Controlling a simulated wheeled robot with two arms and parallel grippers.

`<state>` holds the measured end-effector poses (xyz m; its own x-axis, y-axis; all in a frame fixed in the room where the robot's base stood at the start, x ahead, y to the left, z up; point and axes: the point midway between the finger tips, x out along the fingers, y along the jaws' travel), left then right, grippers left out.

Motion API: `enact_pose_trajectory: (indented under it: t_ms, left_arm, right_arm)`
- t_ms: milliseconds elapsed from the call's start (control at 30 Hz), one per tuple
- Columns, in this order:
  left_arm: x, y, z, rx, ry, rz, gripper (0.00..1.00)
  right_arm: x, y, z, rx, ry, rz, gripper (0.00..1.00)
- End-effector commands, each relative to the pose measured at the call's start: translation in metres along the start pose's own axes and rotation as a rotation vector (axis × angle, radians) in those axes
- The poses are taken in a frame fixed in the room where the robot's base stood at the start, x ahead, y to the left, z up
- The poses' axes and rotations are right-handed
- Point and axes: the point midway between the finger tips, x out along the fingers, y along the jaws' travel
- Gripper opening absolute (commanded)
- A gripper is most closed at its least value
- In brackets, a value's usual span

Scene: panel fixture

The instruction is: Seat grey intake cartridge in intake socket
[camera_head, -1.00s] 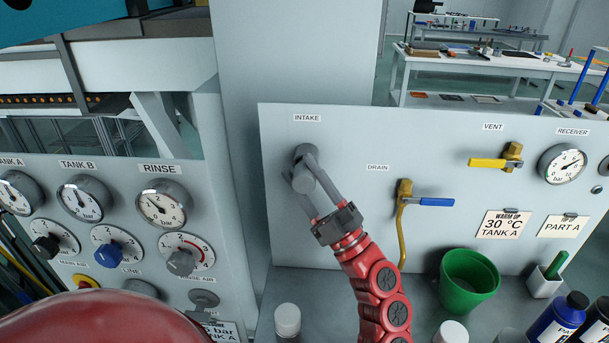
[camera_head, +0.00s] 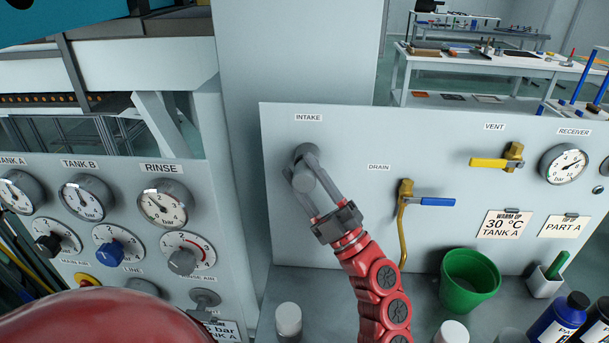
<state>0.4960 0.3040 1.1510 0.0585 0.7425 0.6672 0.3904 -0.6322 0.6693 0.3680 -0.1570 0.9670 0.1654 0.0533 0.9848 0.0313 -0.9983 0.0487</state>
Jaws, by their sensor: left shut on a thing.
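The grey intake cartridge (camera_head: 304,180) is a short cylinder below the INTAKE label on the white panel (camera_head: 420,145). My left gripper (camera_head: 304,174) is shut on it, one finger on each side. The cartridge points into the intake socket (camera_head: 303,151), whose dark grey rim shows just above and behind it. The cartridge and fingers hide most of the socket, so I cannot tell how deep the cartridge sits. My right gripper is not in view.
The drain valve (camera_head: 404,195) with a blue lever and brass pipe is right of my left wrist. A green bucket (camera_head: 468,282), bottles and white-capped containers stand on the bench below. Gauges and knobs fill the left panel (camera_head: 110,215).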

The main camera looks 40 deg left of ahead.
Motion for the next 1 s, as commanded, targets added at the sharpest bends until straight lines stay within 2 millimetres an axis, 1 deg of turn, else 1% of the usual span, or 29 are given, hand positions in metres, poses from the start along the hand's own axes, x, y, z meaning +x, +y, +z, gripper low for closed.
enact_pose_trajectory:
  t_ms: [733, 767, 800, 933, 1000]
  left_arm:
    - [0.008, 0.000, 0.015, 0.000, 0.002, 0.000, 0.00]
    - [0.008, 0.000, 0.015, 0.000, 0.001, 0.000, 0.52]
    - [0.008, 0.000, 0.015, 0.000, 0.001, 0.000, 0.59]
    - [0.008, 0.000, 0.015, 0.000, 0.001, 0.000, 0.82]
    - [0.007, 0.000, 0.015, 0.000, 0.001, 0.000, 0.83]
  right_arm:
    - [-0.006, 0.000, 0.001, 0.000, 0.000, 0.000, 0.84]
    - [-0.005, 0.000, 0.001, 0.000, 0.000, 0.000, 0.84]
    - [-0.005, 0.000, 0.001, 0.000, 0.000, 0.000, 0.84]
    - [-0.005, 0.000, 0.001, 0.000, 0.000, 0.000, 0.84]
    - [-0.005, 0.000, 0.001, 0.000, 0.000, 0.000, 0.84]
